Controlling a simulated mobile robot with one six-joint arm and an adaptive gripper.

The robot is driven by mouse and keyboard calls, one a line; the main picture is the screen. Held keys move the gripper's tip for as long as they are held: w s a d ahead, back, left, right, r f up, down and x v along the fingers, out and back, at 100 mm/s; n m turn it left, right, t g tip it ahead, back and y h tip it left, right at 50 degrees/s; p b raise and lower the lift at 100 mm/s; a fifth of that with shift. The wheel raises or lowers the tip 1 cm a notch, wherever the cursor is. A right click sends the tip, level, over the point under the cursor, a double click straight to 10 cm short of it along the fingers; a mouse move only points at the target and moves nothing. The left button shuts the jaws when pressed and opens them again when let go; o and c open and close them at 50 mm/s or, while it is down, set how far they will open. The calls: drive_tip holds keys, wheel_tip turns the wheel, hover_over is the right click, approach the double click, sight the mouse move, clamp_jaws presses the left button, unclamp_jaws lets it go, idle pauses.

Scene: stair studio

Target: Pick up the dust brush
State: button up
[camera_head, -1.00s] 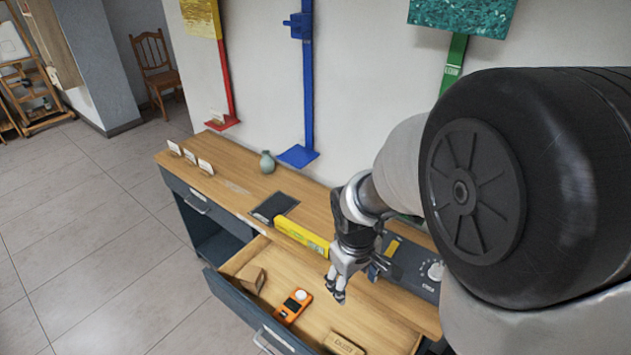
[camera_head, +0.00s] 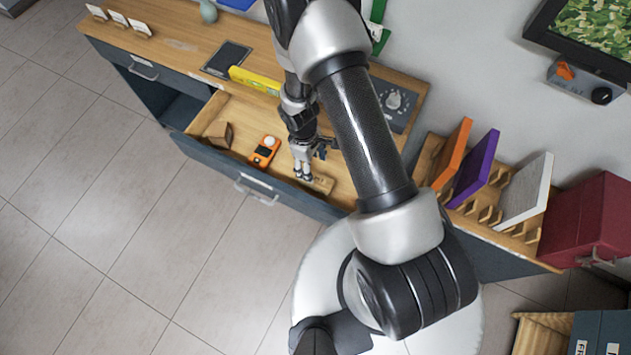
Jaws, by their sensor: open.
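A light wooden block-like piece (camera_head: 322,184), which looks like the dust brush, lies in the open drawer (camera_head: 243,174) of the desk. Its lettering and any bristles cannot be made out. My gripper (camera_head: 304,176) points down into the drawer with its fingers apart, just left of this piece and partly over its left end. I cannot tell whether the fingers touch it. Nothing shows between them.
An orange device (camera_head: 264,152) and a brown wooden block (camera_head: 219,134) lie left of my gripper in the drawer. A yellow level (camera_head: 254,81) and dark tablet (camera_head: 227,59) lie on the desktop (camera_head: 170,32). A rack with upright colored panels (camera_head: 473,168) stands right.

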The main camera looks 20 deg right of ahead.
sight(315, 178)
drive_tip(key=f+b, duration=0.1)
drive_tip(key=f, duration=0.2)
drive_tip(key=f+b, duration=0.1)
drive_tip(key=f, duration=0.2)
drive_tip(key=s+f+b, duration=0.1)
drive_tip(key=f+b, duration=0.1)
drive_tip(key=f, duration=0.2)
drive_tip(key=shift+d, duration=0.4)
drive_tip(key=shift+c, duration=0.2)
drive_tip(key=shift+s, duration=0.1)
drive_tip(key=c, duration=1.2)
drive_tip(key=shift+r, duration=0.15)
wheel_tip(315, 178, up, 20)
drive_tip(key=p, duration=0.7)
